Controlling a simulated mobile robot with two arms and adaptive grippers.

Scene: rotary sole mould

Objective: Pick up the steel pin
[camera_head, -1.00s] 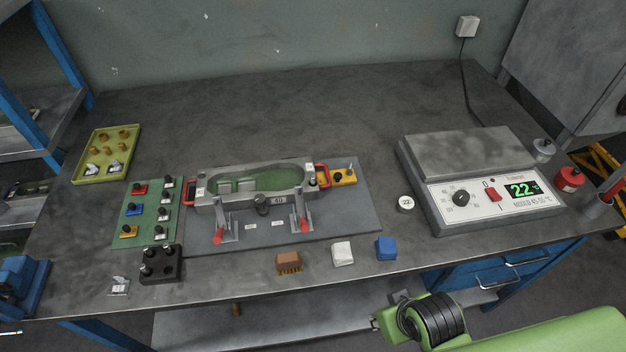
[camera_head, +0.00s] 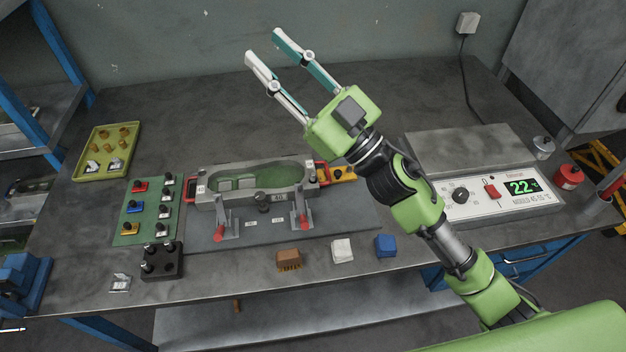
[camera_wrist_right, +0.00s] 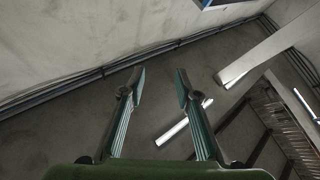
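I cannot make out for sure which thing is the steel pin. Small steel pieces with black knobs stand on a black block (camera_head: 161,266) at the front left. A small silver piece (camera_head: 120,283) lies on the table left of that block. My right gripper (camera_head: 264,45) is raised over the back of the table, fingers spread and empty, pointing up and left. My left gripper is not in view.
The grey mould (camera_head: 250,184) with red-tipped clamps stands mid-table. A green board (camera_head: 146,237) with knobbed pieces and a yellow tray (camera_head: 85,174) are to its left. Brown, white and blue blocks lie along the front. A machine with a display (camera_head: 522,196) is at right. The back of the table is clear.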

